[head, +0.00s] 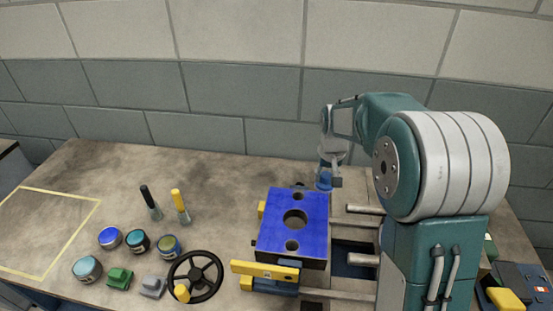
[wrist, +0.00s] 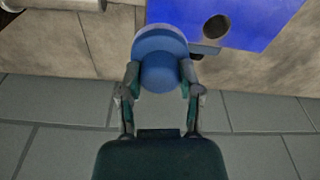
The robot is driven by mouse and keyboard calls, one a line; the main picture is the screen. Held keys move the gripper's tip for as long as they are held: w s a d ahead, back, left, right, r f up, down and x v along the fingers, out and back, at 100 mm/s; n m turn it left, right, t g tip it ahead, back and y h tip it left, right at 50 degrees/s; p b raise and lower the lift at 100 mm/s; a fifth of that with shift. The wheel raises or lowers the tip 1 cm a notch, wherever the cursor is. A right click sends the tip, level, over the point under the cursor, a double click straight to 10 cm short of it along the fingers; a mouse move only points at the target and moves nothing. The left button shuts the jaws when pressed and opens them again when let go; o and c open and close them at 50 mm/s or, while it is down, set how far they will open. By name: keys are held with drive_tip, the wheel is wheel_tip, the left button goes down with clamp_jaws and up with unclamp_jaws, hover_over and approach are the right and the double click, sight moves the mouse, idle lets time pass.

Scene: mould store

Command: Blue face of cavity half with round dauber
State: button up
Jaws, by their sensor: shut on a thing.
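The cavity half (head: 312,222) is a block on the bench with its blue face up. The face looks evenly blue, with a large central hole and smaller holes. In the wrist view its blue face (wrist: 255,22) shows at the top right. My gripper (head: 328,168) is beyond the block's far right corner; in the wrist view my gripper (wrist: 162,82) is shut on the round dauber. The round dauber (wrist: 160,48) has a wide blue disc and a blue body, and in the head view the dauber (head: 323,182) is partly hidden. I cannot tell whether it touches the block.
Several jars (head: 137,241) stand at the left, with a black-handled brush (head: 146,196) and a yellow-handled brush (head: 178,201) behind. A black handwheel (head: 213,263) and yellow bar (head: 262,269) are in front. Guide pillars (head: 355,222) lie right of the block. A taped rectangle (head: 62,196) is empty.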

drive_tip(key=shift+a+r, duration=0.15)
drive_tip(key=shift+r, duration=0.65)
drive_tip(key=shift+a+r, duration=0.15)
drive_tip(key=shift+r, duration=0.6)
drive_tip(key=shift+d+r, duration=0.15)
drive_tip(key=shift+r, duration=0.05)
